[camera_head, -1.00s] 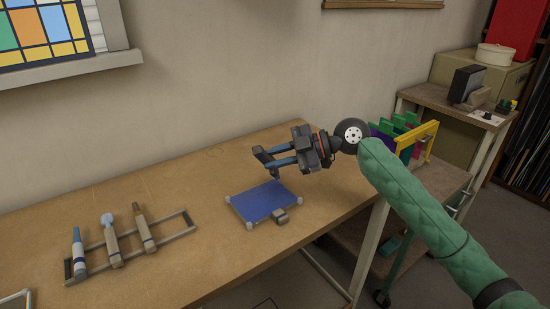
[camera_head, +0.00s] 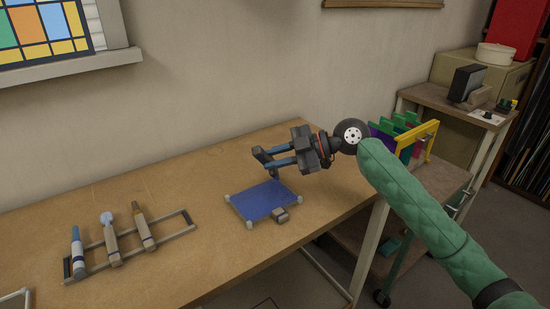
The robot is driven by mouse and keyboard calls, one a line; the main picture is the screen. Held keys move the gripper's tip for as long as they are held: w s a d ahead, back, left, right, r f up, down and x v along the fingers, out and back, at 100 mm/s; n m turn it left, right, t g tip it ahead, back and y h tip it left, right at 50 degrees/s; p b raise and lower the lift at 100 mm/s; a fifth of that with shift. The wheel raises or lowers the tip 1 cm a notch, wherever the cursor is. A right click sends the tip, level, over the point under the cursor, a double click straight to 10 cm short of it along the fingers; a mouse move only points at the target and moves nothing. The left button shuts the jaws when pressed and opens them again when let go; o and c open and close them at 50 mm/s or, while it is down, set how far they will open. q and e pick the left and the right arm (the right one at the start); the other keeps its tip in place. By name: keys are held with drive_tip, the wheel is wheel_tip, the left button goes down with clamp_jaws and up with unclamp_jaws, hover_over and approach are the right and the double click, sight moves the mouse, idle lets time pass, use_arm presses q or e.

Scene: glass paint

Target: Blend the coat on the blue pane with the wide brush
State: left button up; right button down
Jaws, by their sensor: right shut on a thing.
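The blue pane (camera_head: 265,201) lies flat on the workbench, held at its corners by small pale supports, with a grey block at its front edge. My right gripper (camera_head: 268,161) is above the pane's far edge, its fingers pointing left. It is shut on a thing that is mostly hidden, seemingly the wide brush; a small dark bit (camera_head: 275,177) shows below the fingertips. I cannot tell whether it touches the pane. My left gripper is not in view.
A rack (camera_head: 185,232) at the left holds several upright-leaning tools, with free room at its right end. Bench around the pane is clear. A yellow-framed stand (camera_head: 430,131) with coloured panes is behind my right arm. The wall borders the bench's back.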

drive_tip(key=shift+s+a, duration=0.5)
drive_tip(key=shift+a, duration=0.15)
drive_tip(key=shift+s+a, duration=0.45)
drive_tip(key=shift+a, duration=0.2)
drive_tip(key=shift+s+a, duration=0.65)
drive_tip(key=shift+a, duration=0.25)
drive_tip(key=shift+s+a, duration=0.7)
drive_tip(key=shift+a, duration=0.25)
drive_tip(key=shift+s+a, duration=0.65)
drive_tip(key=shift+a, duration=0.25)
drive_tip(key=shift+s+a, duration=0.1)
drive_tip(key=shift+s+a, duration=0.45)
drive_tip(key=shift+a, duration=0.15)
drive_tip(key=shift+s+a, duration=0.4)
drive_tip(key=shift+a, duration=0.2)
drive_tip(key=shift+r+p, duration=0.1)
drive_tip(key=shift+p, duration=0.2)
wheel_tip(320, 180, up, 5)
drive_tip(key=shift+f+p, duration=0.1)
drive_tip(key=shift+p, duration=1.05)
